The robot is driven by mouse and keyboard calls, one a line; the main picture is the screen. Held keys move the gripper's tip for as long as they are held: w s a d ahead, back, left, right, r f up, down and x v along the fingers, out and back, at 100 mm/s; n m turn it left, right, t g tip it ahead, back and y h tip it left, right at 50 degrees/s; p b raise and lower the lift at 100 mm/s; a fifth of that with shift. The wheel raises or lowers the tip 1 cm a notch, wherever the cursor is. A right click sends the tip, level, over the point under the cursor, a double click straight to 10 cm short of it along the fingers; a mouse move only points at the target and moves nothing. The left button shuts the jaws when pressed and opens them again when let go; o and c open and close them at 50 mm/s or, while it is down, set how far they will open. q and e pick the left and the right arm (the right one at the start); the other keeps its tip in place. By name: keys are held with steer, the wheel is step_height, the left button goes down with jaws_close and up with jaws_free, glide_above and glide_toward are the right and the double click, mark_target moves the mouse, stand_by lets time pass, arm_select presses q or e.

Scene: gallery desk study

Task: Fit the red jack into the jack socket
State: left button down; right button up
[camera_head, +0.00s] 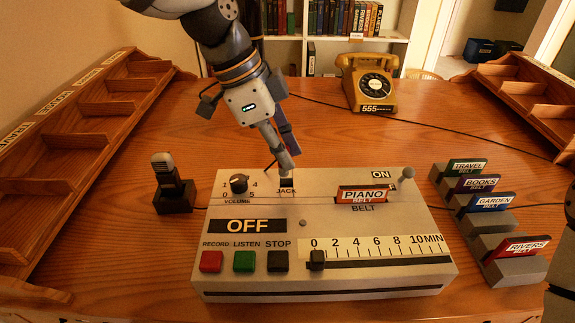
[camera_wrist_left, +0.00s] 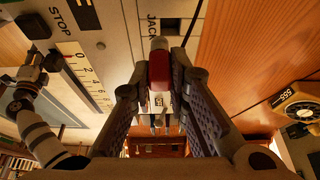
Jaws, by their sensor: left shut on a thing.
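My left gripper (camera_head: 287,166) points down over the back of the grey recorder box (camera_head: 331,222). In the left wrist view, my left gripper (camera_wrist_left: 159,84) is shut on the red jack (camera_wrist_left: 158,72), whose pale tip points away from the fingers toward the box. The jack socket (camera_head: 287,183) is a dark opening above the JACK label, right below the fingertips. The jack is at or just above the socket; I cannot tell whether its tip is inside. My right gripper does not show clearly.
A volume knob (camera_head: 239,184) stands left of the socket and the PIANO belt (camera_head: 362,195) right of it. A microphone (camera_head: 168,177) stands left of the box. A yellow telephone (camera_head: 369,82) is behind, and a stepped belt rack (camera_head: 512,270) is at the right.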

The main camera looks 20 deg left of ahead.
mark_target(294, 183)
arm_select(q)
steer(key=shift+w+f, duration=0.35)
steer(key=shift+f, duration=0.3)
steer(key=shift+w+f, duration=0.2)
steer(key=shift+f, duration=0.7)
steer(key=shift+w+f, duration=0.2)
steer(key=shift+f, duration=0.7)
steer(key=shift+f, duration=0.1)
steer(key=c, duration=1.5)
jaws_free()
steer(key=shift+c, duration=0.2)
steer(key=v, duration=1.2)
steer(key=shift+p, duration=0.3)
